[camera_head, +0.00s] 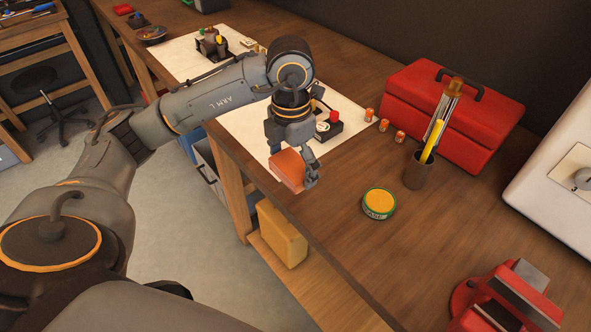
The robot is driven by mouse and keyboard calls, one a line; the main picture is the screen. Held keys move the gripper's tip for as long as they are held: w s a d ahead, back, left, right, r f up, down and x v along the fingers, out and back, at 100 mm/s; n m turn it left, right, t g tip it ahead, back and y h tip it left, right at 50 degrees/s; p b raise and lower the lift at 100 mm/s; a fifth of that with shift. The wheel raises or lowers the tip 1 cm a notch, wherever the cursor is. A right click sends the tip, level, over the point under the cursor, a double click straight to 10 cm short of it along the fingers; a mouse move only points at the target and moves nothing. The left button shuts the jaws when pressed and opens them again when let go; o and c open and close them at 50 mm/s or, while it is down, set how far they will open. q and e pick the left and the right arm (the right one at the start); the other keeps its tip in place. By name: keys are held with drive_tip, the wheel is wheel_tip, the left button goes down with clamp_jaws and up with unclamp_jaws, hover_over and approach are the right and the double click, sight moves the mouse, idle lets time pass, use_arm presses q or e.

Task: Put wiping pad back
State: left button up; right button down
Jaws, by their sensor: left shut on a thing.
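The wiping pad looks like an orange-red block (287,169). My left gripper (298,165) is shut on it, near the front edge of the wooden workbench. The pad's lower face and its exact height over the bench and the white sheet cannot be told. My right gripper does not show.
On the workbench (335,240) stand a red toolbox (440,110), a dark cup with tools (419,170), a round yellow-green tin (379,203) and a red vise (505,300). Small orange cylinders (384,125) stand beside the white sheet (245,130). Bench around the tin is clear.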

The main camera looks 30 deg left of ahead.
sight(293, 176)
use_arm(q)
drive_tip(key=s+d, duration=0.1)
drive_tip(key=s+r, duration=0.1)
drive_tip(key=shift+s+d+r, duration=0.15)
drive_tip(key=shift+s+d, duration=0.15)
drive_tip(key=shift+d, duration=0.05)
drive_tip(key=w+a+f+p, duration=0.1)
drive_tip(key=w, duration=0.1)
drive_tip(key=w+a+f, duration=0.1)
drive_tip(key=w+a, duration=0.1)
drive_tip(key=w, duration=0.1)
drive_tip(key=w+a+f+p, duration=0.1)
drive_tip(key=w, duration=0.1)
drive_tip(key=shift+w+a+f+p, duration=0.2)
drive_tip(key=shift+w+f+p, duration=0.1)
drive_tip(key=w+f, duration=0.1)
drive_tip(key=w+a+f+p, duration=0.1)
drive_tip(key=f, duration=0.1)
drive_tip(key=w+a+f, duration=0.1)
drive_tip(key=f, duration=0.1)
drive_tip(key=shift+w+f, duration=0.1)
drive_tip(key=shift+w, duration=0.1)
drive_tip(key=shift+w+f+p, duration=0.2)
drive_tip(key=shift+f+p, duration=0.05)
drive_tip(key=shift+p, duration=0.05)
wheel_tip(293, 176, down, 3)
drive_tip(key=shift+w+a+r+p, duration=0.1)
drive_tip(key=shift+w+a+p, duration=0.05)
drive_tip(key=shift+p, duration=0.95)
drive_tip(key=shift+f, duration=0.35)
